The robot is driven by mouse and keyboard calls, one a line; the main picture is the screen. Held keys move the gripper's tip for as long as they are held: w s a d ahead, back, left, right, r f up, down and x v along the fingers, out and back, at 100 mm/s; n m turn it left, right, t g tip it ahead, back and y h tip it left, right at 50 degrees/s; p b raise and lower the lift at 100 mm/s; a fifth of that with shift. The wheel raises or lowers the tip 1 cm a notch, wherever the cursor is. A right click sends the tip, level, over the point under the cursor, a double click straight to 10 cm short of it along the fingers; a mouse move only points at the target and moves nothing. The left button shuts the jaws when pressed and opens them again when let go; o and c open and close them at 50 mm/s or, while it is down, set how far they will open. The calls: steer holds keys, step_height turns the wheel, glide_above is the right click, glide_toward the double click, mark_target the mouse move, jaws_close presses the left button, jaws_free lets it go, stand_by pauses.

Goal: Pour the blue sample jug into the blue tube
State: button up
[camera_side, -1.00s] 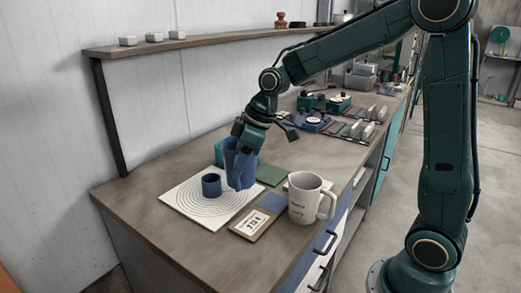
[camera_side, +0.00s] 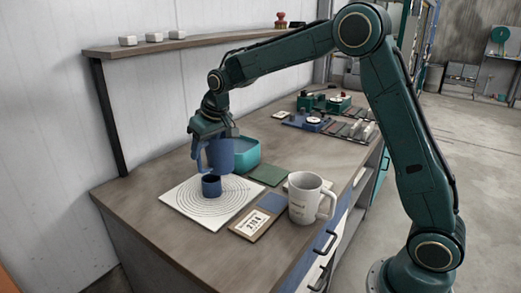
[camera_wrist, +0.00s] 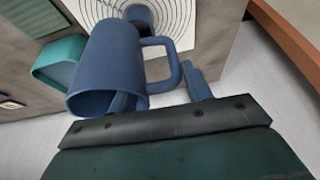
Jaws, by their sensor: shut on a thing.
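The blue jug (camera_side: 219,154) hangs from my gripper (camera_side: 213,137), close to upright, with its handle toward the left. It appears just above and slightly right of the blue tube (camera_side: 211,187); the gap is hard to judge. The tube stands on a white mat with rings (camera_side: 185,203). In the wrist view the jug (camera_wrist: 103,62) has its open mouth toward me, and the tube (camera_wrist: 138,14) is partly hidden behind it. My gripper is shut on the jug; one finger shows in its mouth, the other beside the handle. The contents cannot be seen.
A teal container (camera_side: 247,153) stands close behind the jug on the right. Green (camera_side: 269,174) and blue (camera_side: 272,202) pads lie between. A wall shelf (camera_side: 180,42) runs behind.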

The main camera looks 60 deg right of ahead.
steer(key=w+a+m+h, duration=0.2)
steer(key=w+a+m, duration=0.25)
steer(key=w, duration=0.35)
steer(key=w+a+f+m+g+h, duration=0.1)
steer(key=a+f+m, duration=0.3)
steer(key=a, duration=0.5)
step_height(320, 180, down, 2)
steer(key=shift+w+a+f+m, duration=0.1)
steer(key=shift+w+a+m, duration=0.1)
steer(key=shift+w+m, duration=0.15)
steer(key=shift+d, duration=0.1)
steer(key=s+d+r+m+t+y, duration=0.1)
steer(key=s+d+r+t+y, duration=0.1)
steer(key=d+y, duration=0.4)
steer(key=shift+d+r+y, duration=0.4)
steer(key=shift+d+r, duration=0.15)
steer(key=shift+r, duration=0.25)
steer(key=shift+s+d+m+t+y, duration=0.2)
steer(key=shift+d+t+y, duration=0.05)
steer(key=shift+d+y, duration=0.5)
steer(key=shift+s+d+m+t+y, duration=0.2)
steer(key=shift+d+y, duration=0.3)
steer(key=shift+y, duration=0.35)
stand_by(1.6)
